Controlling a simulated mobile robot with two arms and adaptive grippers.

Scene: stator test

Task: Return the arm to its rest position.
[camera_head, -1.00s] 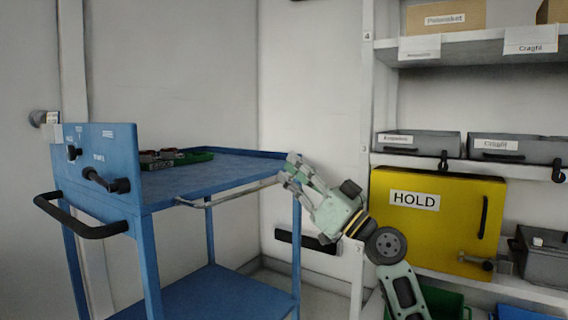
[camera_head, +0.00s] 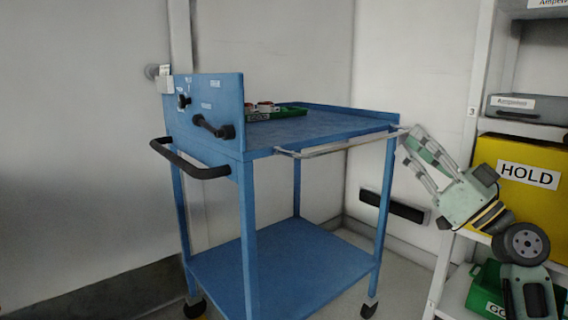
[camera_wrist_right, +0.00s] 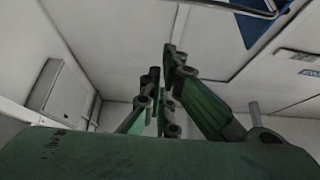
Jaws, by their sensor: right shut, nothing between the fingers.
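My right gripper (camera_head: 416,150) is at the right of the head view, just off the right edge of the blue cart (camera_head: 318,262), between it and the shelf. In the head view I cannot tell whether it touches the cart's front rail. In the right wrist view the green fingers (camera_wrist_right: 166,90) reach up into the picture with nothing held between them. My left gripper is in neither view.
A green tray (camera_head: 290,115) with small parts sits on the cart's top. The shelf (camera_head: 462,170) at right holds a yellow HOLD box (camera_head: 535,160), a grey bin (camera_head: 525,108) and a green bin (camera_head: 484,290). Floor is free left of the cart.

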